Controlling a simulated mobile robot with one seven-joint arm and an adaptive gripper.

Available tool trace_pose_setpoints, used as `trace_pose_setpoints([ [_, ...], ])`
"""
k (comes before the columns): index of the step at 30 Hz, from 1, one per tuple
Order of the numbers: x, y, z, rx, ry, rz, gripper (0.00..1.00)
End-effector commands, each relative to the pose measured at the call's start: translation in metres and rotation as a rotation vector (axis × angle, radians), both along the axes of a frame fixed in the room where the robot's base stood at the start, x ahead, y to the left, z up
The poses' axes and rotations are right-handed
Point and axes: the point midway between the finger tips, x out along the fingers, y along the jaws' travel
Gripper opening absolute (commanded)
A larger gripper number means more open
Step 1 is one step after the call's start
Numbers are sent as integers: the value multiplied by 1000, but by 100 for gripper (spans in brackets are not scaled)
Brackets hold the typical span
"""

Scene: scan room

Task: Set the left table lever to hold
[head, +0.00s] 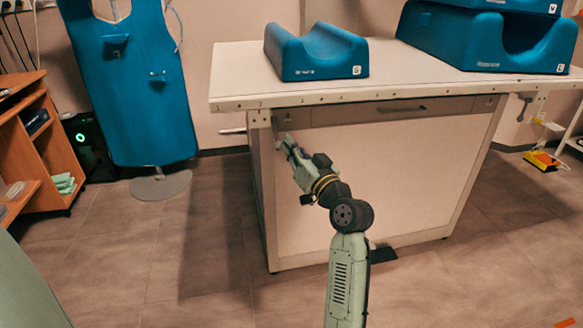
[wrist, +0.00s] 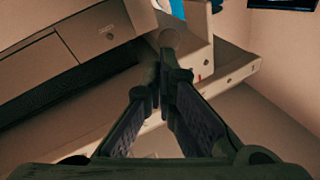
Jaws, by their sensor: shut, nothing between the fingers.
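The white table (head: 235,90) has a small lever (head: 277,132) under the left end of its top, beside the left bracket. My gripper (head: 290,142) is in front of the table's upper left corner, close to this lever, and partly covers that area. In the wrist view my gripper (wrist: 166,70) has its fingertips together with nothing between them. A pale rounded part (wrist: 170,39), perhaps the lever's end, shows just beyond the fingertips. I cannot tell whether they touch. The lever's setting is not readable.
Blue cradle pads (head: 318,52) and (head: 490,38) lie on the tabletop. A dark lever (head: 524,107) hangs at the table's right end. A blue apron (head: 135,85) hangs on a stand at left, near a wooden shelf (head: 45,150). The floor left of the table is clear.

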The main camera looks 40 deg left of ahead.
Motion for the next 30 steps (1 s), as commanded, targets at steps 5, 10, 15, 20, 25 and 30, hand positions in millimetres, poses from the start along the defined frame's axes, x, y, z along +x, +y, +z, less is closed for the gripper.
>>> trace_pose_setpoints([
  [5,3,4,-22,83,-71,2,0],
  [10,7,8,-26,164,-140,1,0],
  [15,10,12,-28,175,-153,0,0],
  [20,15,18,-32,173,-150,1,0],
  [25,19,23,-34,173,-149,1,0],
  [30,22,26,-36,172,-147,0,0],
])
